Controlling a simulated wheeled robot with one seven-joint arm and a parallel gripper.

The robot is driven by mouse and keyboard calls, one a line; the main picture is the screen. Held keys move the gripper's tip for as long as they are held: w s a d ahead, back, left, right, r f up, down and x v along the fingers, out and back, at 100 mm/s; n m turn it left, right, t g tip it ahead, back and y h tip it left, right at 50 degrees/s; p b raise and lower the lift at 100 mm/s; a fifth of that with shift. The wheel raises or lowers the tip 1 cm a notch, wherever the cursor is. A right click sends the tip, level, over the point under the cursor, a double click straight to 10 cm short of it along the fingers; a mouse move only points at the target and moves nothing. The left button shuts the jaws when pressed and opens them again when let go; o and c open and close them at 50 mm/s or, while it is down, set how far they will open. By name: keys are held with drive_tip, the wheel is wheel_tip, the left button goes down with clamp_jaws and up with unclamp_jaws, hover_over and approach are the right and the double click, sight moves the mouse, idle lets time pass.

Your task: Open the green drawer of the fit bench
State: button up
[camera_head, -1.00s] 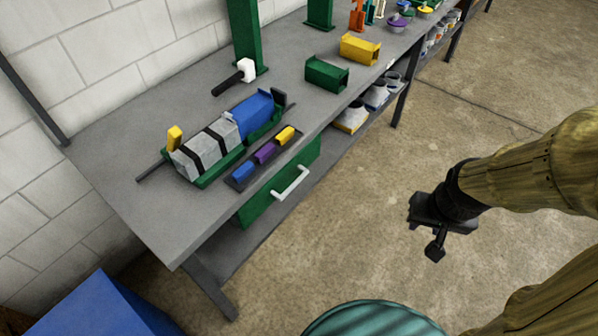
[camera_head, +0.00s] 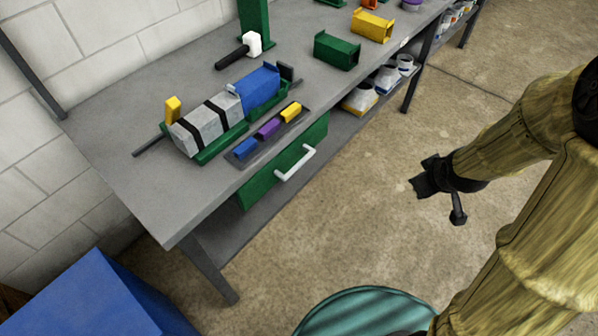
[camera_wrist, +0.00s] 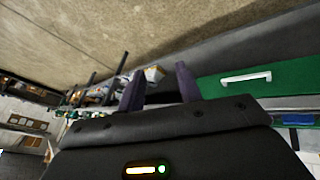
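The green drawer (camera_head: 262,190) sits under the near edge of the grey fit bench (camera_head: 150,205). Its front looks flush with the bench, and it looks closed. A white bar handle (camera_head: 296,163) is on its front. The drawer (camera_wrist: 290,78) and handle (camera_wrist: 246,77) also show at the right of the wrist view. My gripper (camera_head: 420,186) is over the floor, to the right of the drawer and apart from it. In the wrist view my gripper (camera_wrist: 160,70) has its two dark fingers spread with nothing between them.
On the bench are a green cradle with a grey and blue block (camera_head: 215,120), a tray of coloured blocks (camera_head: 240,157) and a mallet (camera_head: 250,45). A blue box (camera_head: 95,300) stands at lower left, a round teal top (camera_head: 365,310) at bottom centre. Floor before the drawer is clear.

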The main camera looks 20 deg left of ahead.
sight(301, 166)
drive_tip(key=w+a+f+n+t+y+b, duration=0.1)
drive_tip(key=w+a+f+n+y+b, duration=0.35)
drive_tip(key=a+f+n, duration=0.35)
drive_tip(key=w+a+f+n+t+y+b, duration=0.1)
drive_tip(key=w+a+f+n+y+b, duration=0.2)
drive_tip(key=a+f+n+y+b, duration=0.4)
drive_tip(key=s+a+f+n+g+y+b, duration=0.1)
drive_tip(key=s+a+f+n+y+b, duration=0.1)
drive_tip(key=n, duration=0.6)
wheel_tip(301, 166, down, 3)
drive_tip(key=shift+s+a+f+y+b, duration=0.1)
drive_tip(key=shift+s+a+y+b, duration=0.4)
drive_tip(key=shift+s+y, duration=0.65)
drive_tip(key=shift+w+d, duration=0.1)
drive_tip(key=shift+w, duration=0.05)
drive_tip(key=x, duration=1.7)
drive_tip(key=shift+a, duration=0.25)
drive_tip(key=shift+c, duration=0.2)
